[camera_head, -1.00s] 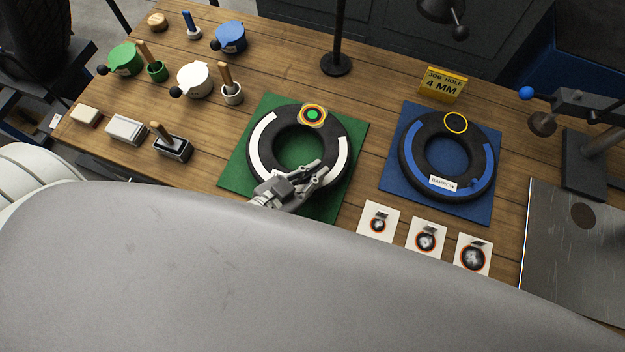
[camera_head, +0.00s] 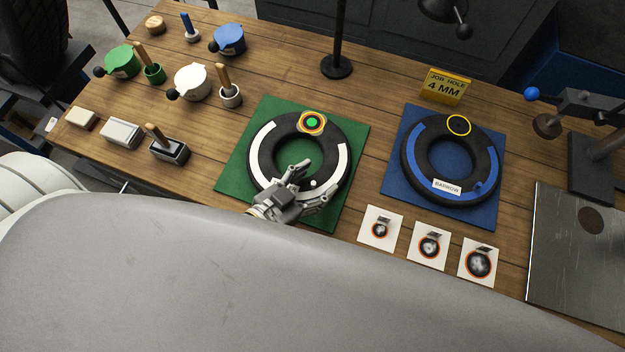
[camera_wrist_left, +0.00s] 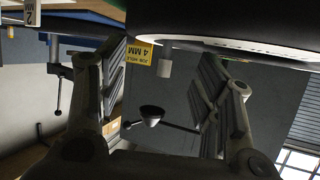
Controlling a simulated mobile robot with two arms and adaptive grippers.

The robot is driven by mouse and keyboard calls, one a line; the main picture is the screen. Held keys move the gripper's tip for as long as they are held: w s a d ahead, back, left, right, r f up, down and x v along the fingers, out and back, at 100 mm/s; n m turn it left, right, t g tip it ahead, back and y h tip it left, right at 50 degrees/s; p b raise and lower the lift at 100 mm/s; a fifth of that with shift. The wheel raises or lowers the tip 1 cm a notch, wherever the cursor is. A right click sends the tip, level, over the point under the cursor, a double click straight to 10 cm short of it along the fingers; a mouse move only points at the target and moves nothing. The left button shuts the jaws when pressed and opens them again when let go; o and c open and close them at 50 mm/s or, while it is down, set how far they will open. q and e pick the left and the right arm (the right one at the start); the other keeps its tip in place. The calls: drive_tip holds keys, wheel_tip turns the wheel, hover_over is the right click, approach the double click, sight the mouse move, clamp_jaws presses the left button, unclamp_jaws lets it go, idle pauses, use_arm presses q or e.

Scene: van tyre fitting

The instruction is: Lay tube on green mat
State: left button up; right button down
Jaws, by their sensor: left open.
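The tube, a black ring with white bands (camera_head: 265,150), lies on the green mat (camera_head: 232,180), with a green-and-yellow ringed patch (camera_head: 313,122) at its far side. My left gripper (camera_head: 316,181) is at the tube's near side, fingers spread apart. A small pale stub on the tube shows between the fingers. In the left wrist view, the open fingers (camera_wrist_left: 165,88) frame the pale stub (camera_wrist_left: 165,62), and the tube's dark body (camera_wrist_left: 230,18) fills the top. Whether the fingers touch the tube is unclear. My right gripper is out of view.
A blue-banded tube (camera_head: 410,160) lies on a blue mat (camera_head: 397,192) to the right. Three picture cards (camera_head: 427,245) lie in front. A yellow sign (camera_head: 446,86) and a lamp post base (camera_head: 337,67) stand behind. Pots and blocks occupy the left.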

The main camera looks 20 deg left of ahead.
use_arm(q)
drive_tip(key=shift+s+a, duration=0.1)
drive_tip(key=b+v, duration=0.3)
drive_tip(key=v, duration=0.8)
drive_tip(key=shift+s+r, duration=0.2)
drive_tip(key=shift+r, duration=0.1)
drive_tip(key=shift+a, duration=0.15)
drive_tip(key=shift+s, duration=0.1)
idle(0.4)
